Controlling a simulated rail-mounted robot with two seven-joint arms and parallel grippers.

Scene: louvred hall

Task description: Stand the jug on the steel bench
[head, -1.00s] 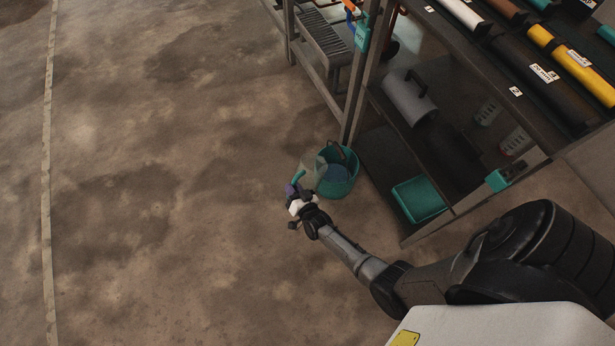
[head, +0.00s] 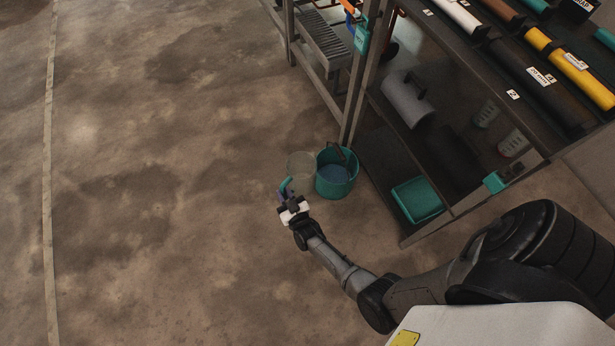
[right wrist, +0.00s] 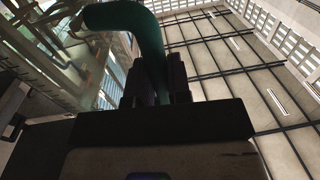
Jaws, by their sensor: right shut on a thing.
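The jug (head: 300,164) is clear with a teal handle, and it shows just left of the teal bucket in the head view. My right gripper (head: 289,198) is shut on the jug's handle. In the right wrist view the teal handle (right wrist: 150,40) rises from between the dark fingers (right wrist: 155,85), with the clear jug wall (right wrist: 85,45) at upper left. A metal-framed bench (head: 290,38) stands beyond, at the top of the head view. I cannot tell for certain that it is the steel bench. My left gripper is not in view.
A teal bucket (head: 336,181) stands on the floor by the rack leg. The dark rack (head: 440,50) at right holds tubes on top and a grey cylinder (head: 407,97) and teal tray (head: 418,200) lower down. The floor at left is clear.

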